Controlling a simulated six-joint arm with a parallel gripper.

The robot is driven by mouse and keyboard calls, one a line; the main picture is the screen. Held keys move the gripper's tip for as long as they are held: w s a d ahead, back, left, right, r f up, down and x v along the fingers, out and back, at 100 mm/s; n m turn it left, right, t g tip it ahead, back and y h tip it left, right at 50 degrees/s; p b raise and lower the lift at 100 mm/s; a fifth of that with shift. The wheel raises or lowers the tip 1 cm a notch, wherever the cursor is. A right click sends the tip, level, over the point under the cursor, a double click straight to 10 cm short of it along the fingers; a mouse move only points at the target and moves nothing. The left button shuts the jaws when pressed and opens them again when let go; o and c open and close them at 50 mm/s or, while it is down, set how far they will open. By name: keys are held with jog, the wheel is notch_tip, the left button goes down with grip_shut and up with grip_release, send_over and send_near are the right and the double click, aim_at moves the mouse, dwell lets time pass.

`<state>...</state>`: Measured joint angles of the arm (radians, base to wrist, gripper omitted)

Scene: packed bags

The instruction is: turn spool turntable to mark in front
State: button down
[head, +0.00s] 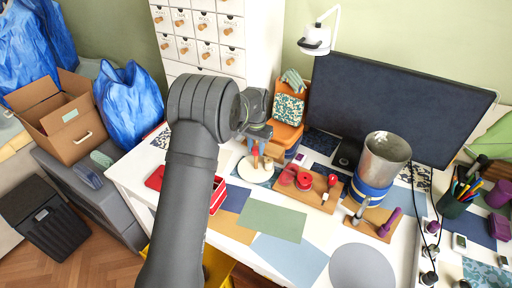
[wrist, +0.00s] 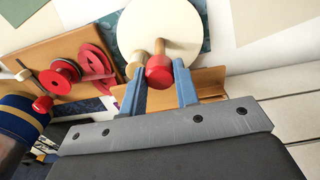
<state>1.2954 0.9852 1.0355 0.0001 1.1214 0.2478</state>
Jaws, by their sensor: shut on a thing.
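The turntable is a white round disc (head: 252,174) on the desk, left of the wooden spool board. It also shows at the top of the wrist view (wrist: 190,22). A peg with a red knob (wrist: 158,72) stands on it, beside a plain wooden peg (wrist: 134,58). My gripper (head: 258,142) is over the disc, its blue fingers (wrist: 158,66) on either side of the red knob and shut on it. The fingers partly hide the knob in the head view. I cannot make out a mark on the disc or in front of it.
A wooden board (head: 324,189) with red spools (head: 304,181) lies right of the disc. An orange organizer (head: 287,135) stands just behind. A metal can (head: 383,160) stands farther right before the monitor (head: 400,105). Flat paper sheets (head: 272,220) cover the front desk.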

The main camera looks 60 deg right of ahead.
jog(key=shift+m, duration=11.9)
jog(key=c, duration=1.1)
grip_release()
